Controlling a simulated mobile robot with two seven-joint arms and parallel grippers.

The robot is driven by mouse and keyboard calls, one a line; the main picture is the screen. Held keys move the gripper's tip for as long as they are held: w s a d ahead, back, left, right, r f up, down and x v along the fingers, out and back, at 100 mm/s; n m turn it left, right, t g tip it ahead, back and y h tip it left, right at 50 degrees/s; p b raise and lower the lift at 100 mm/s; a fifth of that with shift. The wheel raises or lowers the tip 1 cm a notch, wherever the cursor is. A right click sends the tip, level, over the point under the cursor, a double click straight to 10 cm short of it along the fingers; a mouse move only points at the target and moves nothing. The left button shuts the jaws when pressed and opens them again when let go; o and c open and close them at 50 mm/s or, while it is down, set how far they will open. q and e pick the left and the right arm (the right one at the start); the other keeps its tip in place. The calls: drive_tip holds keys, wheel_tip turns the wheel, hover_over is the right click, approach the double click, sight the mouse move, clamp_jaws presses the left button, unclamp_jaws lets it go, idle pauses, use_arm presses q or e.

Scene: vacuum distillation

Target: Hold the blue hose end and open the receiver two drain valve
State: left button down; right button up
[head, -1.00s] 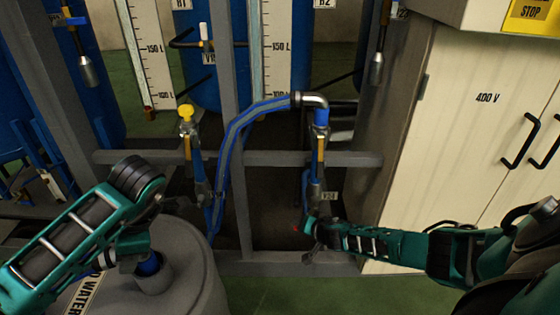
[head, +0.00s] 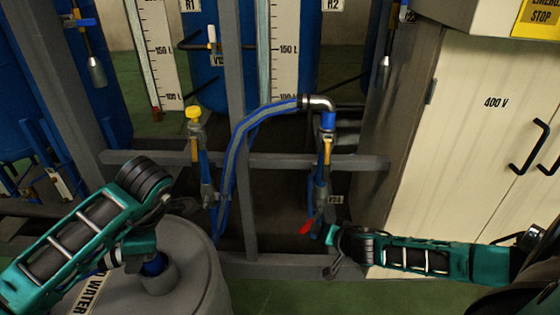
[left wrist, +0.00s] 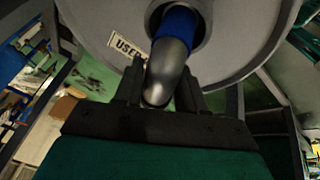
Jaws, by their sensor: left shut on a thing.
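The blue hose end (head: 154,265) stands in the neck of the grey drum at lower left. In the left wrist view, my left gripper (left wrist: 158,92) is shut on its grey metal elbow (left wrist: 168,72), above the blue part (left wrist: 178,24). In the head view the left gripper (head: 143,248) is partly hidden by my arm. The drain valve's red handle (head: 306,227) shows below the right-hand pipe, tilted, by the label V20 (head: 335,199). My right gripper (head: 332,246) is just to the right of and below the handle; its finger opening is unclear.
The grey drum (head: 195,270) fills the lower left. A grey frame post (head: 236,100) and crossbar (head: 275,160) stand close by. The cream cabinet (head: 450,150) bounds the right side.

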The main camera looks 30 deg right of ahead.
use_arm(q)
drive_tip(key=c, duration=0.6)
unclamp_jaws()
drive_tip(key=shift+o, duration=0.2)
